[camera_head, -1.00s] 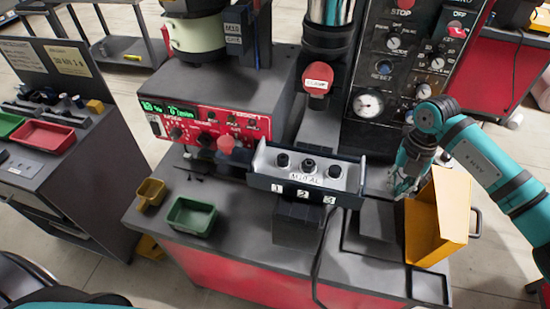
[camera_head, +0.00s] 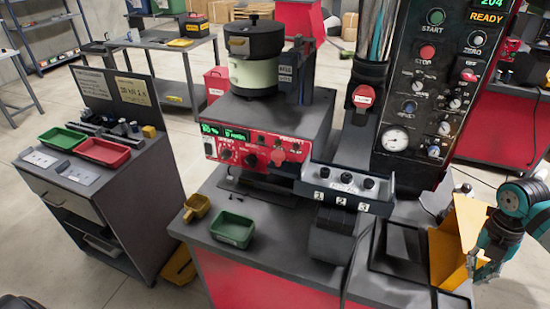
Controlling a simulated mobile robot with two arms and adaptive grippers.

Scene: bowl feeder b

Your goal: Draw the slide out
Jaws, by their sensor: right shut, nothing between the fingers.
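A grey slide-like block (camera_head: 347,193) with three dark round fittings and the labels 1, 2 and 3 stands at the front of the machine, below the red-faced controller (camera_head: 262,147). It sits above a dark support (camera_head: 333,238). My right gripper (camera_head: 484,270) is at the right edge of the bench, beside the yellow bin, well apart from the block. It is shut and empty. My left gripper is out of view.
The open yellow bin (camera_head: 452,243) stands at the bench's right end. A control panel (camera_head: 432,85) rises behind. A side cabinet (camera_head: 95,190) stands left, with floor between.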

